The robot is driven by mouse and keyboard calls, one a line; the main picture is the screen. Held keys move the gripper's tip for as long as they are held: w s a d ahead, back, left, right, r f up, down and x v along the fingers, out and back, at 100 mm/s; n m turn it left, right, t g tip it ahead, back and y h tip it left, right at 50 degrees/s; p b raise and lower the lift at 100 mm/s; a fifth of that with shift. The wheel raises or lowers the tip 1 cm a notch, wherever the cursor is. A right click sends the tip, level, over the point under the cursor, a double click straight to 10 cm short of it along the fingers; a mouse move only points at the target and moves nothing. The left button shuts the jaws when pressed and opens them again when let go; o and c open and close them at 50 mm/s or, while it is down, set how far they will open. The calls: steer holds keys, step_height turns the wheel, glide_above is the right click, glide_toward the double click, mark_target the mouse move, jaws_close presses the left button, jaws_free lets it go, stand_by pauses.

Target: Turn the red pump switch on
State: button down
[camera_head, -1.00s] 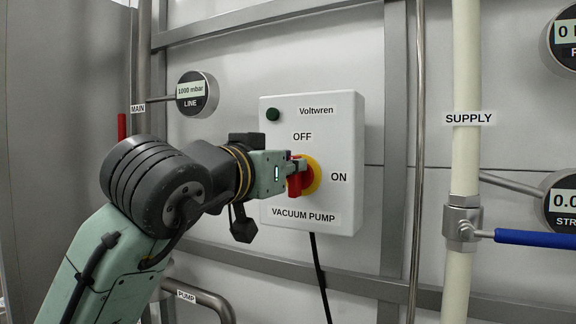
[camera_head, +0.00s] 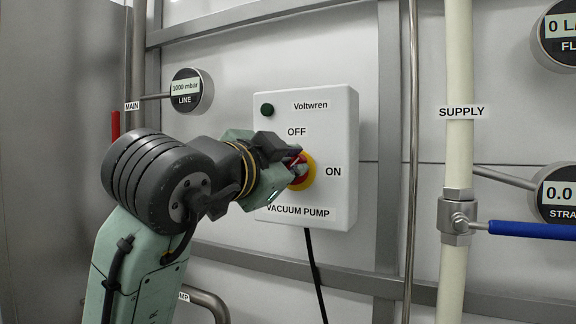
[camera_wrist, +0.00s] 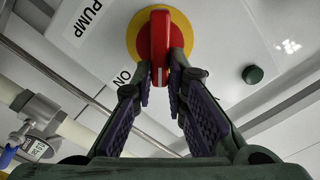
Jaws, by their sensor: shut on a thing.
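The red pump switch (camera_head: 303,168) is a rotary handle on a yellow disc (camera_head: 311,178), on the front of a pale control box (camera_head: 335,125) with OFF printed above and ON at right. My gripper (camera_head: 291,167) is at the switch and hides part of it. In the wrist view, the red handle (camera_wrist: 160,40) stands between the two fingertips (camera_wrist: 163,70), shut on its sides. The handle's white mark points between the ON label, at lower left, and the side where OFF lies.
A dark green lamp (camera_head: 267,110) sits at the box's upper left. A round LINE gauge (camera_head: 187,90) reading 1000 mbar is left of the box. A SUPPLY pipe (camera_head: 458,150) with a blue valve lever (camera_head: 530,234) stands at right. A black cable (camera_head: 315,270) hangs below the box.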

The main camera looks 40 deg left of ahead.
steer(key=shift+d+f+m+b, duration=0.1)
steer(key=shift+f+m+b, duration=0.15)
steer(key=shift+m, duration=1.25)
steer(key=shift+d+f+m+b, duration=0.1)
steer(key=shift+f+m+b, duration=0.2)
steer(key=shift+m, duration=1.2)
steer(key=shift+d+f+m+b, duration=0.1)
steer(key=shift+f+m+b, duration=0.15)
steer(key=shift+m, duration=1.25)
steer(key=c, duration=1.6)
jaws_free()
steer(key=shift+r, duration=0.1)
steer(key=v, duration=1.2)
steer(key=shift+a, duration=0.1)
